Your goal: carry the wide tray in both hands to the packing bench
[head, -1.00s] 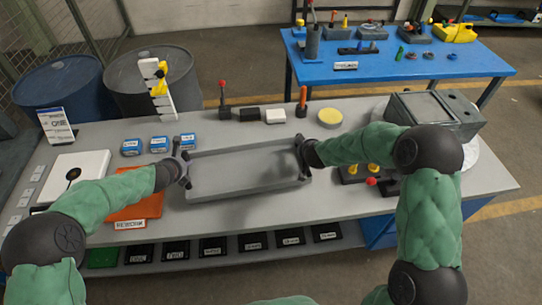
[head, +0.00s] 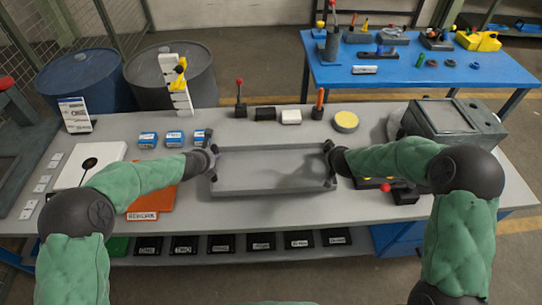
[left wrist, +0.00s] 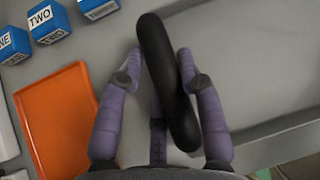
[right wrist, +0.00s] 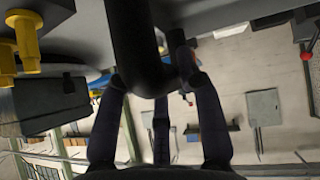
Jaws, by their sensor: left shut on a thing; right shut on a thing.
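The wide tray (head: 272,187) is grey and shallow, with a dark upright handle at each end. In the head view it is over the middle of the grey bench top (head: 270,211), and I cannot tell if it touches the surface. My left gripper (head: 211,160) is shut on the tray's left handle, a black bar that also shows in the left wrist view (left wrist: 166,80). My right gripper (head: 331,160) is shut on the right handle, which shows as a dark bar in the right wrist view (right wrist: 135,50). No packing bench is clearly identified by a label.
Blue boxes (head: 174,138) and an orange sheet (head: 153,198) lie left of the tray. A red-knobbed lever (head: 240,100) and a yellow-topped disc (head: 346,121) stand behind it. A grey machine (head: 452,122) is at right. A blue table (head: 400,72) stands beyond, across open floor.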

